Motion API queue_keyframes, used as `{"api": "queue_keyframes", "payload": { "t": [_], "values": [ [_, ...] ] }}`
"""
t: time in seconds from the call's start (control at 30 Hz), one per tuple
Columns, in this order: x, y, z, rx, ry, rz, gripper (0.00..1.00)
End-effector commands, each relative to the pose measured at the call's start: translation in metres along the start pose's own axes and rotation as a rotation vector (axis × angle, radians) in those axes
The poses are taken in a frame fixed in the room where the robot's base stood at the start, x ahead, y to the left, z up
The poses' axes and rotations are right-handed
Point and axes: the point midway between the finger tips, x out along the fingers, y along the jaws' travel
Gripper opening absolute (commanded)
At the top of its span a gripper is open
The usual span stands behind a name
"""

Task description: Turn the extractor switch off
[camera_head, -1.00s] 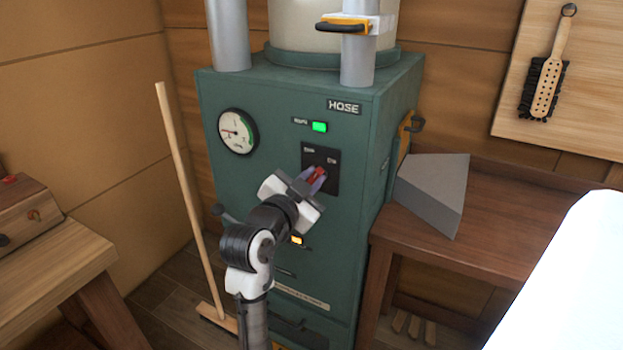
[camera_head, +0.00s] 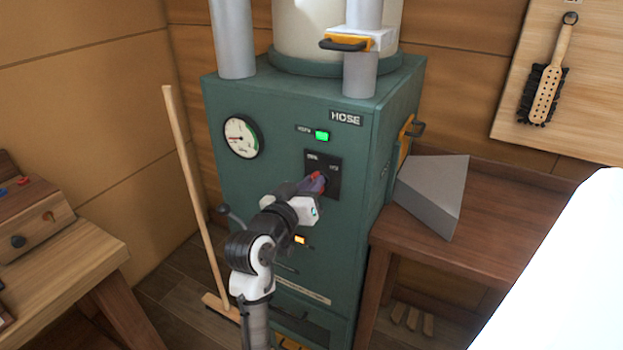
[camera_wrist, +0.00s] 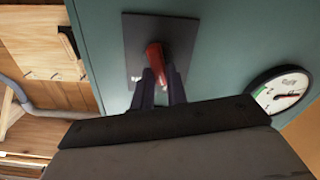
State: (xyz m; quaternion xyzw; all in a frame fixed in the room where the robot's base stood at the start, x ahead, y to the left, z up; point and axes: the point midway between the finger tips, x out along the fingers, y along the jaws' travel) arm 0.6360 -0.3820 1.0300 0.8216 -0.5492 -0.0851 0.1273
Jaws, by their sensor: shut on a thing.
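The extractor (camera_head: 285,104) is a tall green cabinet in the middle of the head view. Its switch (camera_wrist: 155,58) is a red handle on a dark square plate (camera_head: 335,164) on the front face. My gripper (camera_head: 318,182) reaches up to the plate from below and is shut on the red handle. In the wrist view both fingers stand at either side of the handle's lower end. The fingers partly hide the handle, and the plate's small labels are too blurred to read. A green lamp (camera_head: 322,135) glows above the plate.
A round gauge (camera_head: 241,137) sits left of the switch, with an amber light (camera_head: 300,240) lower down. A broom (camera_head: 190,190) leans left of the cabinet. A wooden bench (camera_head: 75,255) is at left; a table (camera_head: 480,215) with a grey wedge (camera_head: 433,190) is at right.

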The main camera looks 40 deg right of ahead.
Motion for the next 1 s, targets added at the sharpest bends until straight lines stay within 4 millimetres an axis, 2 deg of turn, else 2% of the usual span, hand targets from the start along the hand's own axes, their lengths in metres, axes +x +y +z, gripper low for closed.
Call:
{"api": "queue_keyframes", "payload": {
  "t": [0.33, 0.83, 0.87, 1.0],
  "values": [
    [0.0000, -0.0013, 0.0002, -0.128, -0.002, -0.001, 0.00],
    [-0.0001, -0.0018, 0.0008, -0.147, -0.001, 0.000, 0.00],
    [-0.0001, -0.0017, 0.0008, -0.147, -0.001, 0.000, 0.16],
    [0.0000, -0.0017, 0.0006, -0.146, -0.001, 0.000, 0.34]
  ]
}}
